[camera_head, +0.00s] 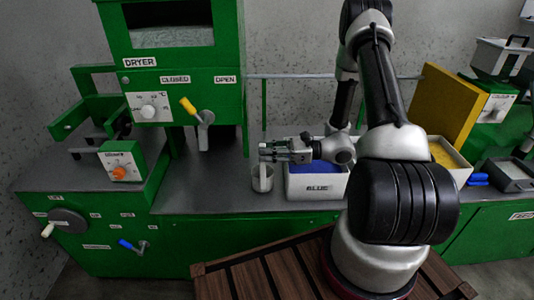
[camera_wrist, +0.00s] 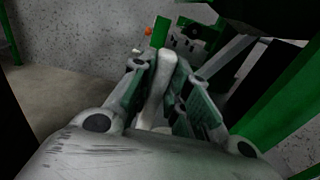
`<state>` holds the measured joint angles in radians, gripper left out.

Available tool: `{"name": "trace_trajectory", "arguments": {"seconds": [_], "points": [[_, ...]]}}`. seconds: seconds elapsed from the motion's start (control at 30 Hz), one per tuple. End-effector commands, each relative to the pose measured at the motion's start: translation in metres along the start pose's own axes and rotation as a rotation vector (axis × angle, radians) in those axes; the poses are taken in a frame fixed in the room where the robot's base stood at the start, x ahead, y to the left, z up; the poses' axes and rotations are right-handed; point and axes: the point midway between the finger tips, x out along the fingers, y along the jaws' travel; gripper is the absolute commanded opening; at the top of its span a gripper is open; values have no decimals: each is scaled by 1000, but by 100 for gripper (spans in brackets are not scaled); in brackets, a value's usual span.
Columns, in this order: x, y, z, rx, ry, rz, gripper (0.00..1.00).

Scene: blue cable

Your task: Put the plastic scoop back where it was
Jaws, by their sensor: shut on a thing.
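The plastic scoop (camera_head: 263,181) is a pale grey cup in the head view, just left of the white bin labelled BLUE (camera_head: 314,190). My gripper (camera_head: 264,150) is directly above the cup, shut on the scoop's upper part. In the wrist view a pale, long part of the scoop (camera_wrist: 157,88) runs between my two fingers (camera_wrist: 158,105). The cup overlaps the grey worktop in the picture. I cannot tell whether it touches the surface. The fingers hide part of the scoop.
The BLUE bin holds blue material. A bin of yellow material (camera_head: 446,153) stands to its right, beyond my arm. The green dryer (camera_head: 172,78) stands at the left, with a yellow-handled lever (camera_head: 188,106). The grey worktop (camera_head: 205,193) is clear left of the scoop.

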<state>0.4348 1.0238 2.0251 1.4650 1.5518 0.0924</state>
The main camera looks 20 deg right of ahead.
Motion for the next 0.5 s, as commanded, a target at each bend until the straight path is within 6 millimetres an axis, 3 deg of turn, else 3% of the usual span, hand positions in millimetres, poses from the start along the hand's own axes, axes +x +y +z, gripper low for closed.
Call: {"name": "trace_trajectory", "arguments": {"seconds": [0.4, 0.43, 0.5], "points": [[0, 0, -6, -1, 0, -1, 0], [0, 0, -6, -2, 0, -1, 21], [0, 0, -6, -2, 0, -1, 34]]}}
